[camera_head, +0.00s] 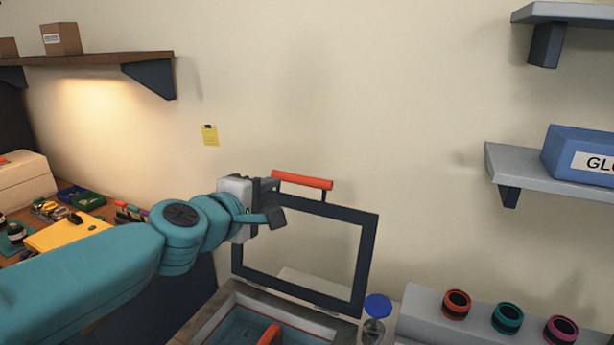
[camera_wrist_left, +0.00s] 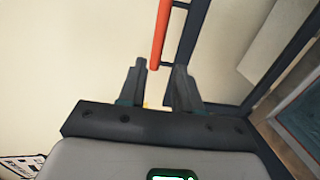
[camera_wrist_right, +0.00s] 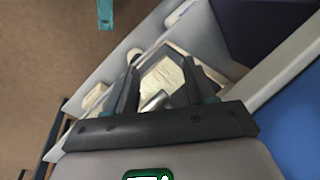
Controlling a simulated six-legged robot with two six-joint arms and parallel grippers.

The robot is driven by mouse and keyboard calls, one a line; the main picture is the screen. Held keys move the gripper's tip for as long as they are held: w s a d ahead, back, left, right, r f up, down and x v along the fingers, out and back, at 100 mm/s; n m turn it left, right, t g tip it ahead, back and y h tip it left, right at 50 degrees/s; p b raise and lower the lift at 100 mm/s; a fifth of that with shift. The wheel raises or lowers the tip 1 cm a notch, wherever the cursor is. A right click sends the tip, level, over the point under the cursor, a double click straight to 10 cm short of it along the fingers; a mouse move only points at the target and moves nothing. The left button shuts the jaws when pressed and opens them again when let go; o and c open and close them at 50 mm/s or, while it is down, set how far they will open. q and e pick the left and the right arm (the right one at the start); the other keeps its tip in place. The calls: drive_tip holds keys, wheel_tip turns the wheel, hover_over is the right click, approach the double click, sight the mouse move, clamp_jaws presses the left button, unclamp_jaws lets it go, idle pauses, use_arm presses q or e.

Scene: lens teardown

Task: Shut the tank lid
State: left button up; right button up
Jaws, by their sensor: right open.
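The tank lid (camera_head: 300,285), a dark frame around a see-through pane, stands open and upright against the wall side of the tank (camera_head: 215,322). Its orange-red handle bar (camera_head: 302,180) runs along the top edge. My left gripper (camera_head: 274,200) is at the left end of the handle. In the left wrist view, the left gripper (camera_wrist_left: 160,65) is open and the handle (camera_wrist_left: 161,35) lies in line with the gap between the fingertips; contact cannot be told. My right gripper (camera_wrist_right: 162,60) shows only in the right wrist view, open, with a pale surface beyond it.
An orange-red item (camera_head: 270,335) shows inside the tank. A blue-capped container (camera_head: 377,308) stands right of it, near a grey rack (camera_head: 425,305) with several coloured rings. A shelf with a blue box (camera_head: 580,155) is at right. A cluttered workbench (camera_head: 100,212) is at left.

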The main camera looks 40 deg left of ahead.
sight(299, 181)
use_arm(q)
drive_tip(key=x, duration=0.4)
drive_tip(key=b+x, duration=0.1)
drive_tip(key=x, duration=0.9)
drive_tip(key=shift+w+d+r+b, duration=0.1)
drive_tip(key=shift+w+d+b, duration=0.15)
drive_tip(key=shift+b, duration=0.15)
drive_tip(key=shift+w+a+f, duration=0.2)
drive_tip(key=shift+w+a, duration=0.15)
drive_tip(key=shift+w, duration=0.15)
drive_tip(key=shift+w+d, duration=0.1)
drive_tip(key=shift+w, duration=0.15)
drive_tip(key=shift+s, duration=0.1)
drive_tip(key=shift+s, duration=0.1)
drive_tip(key=c, duration=0.4)
clamp_jaws()
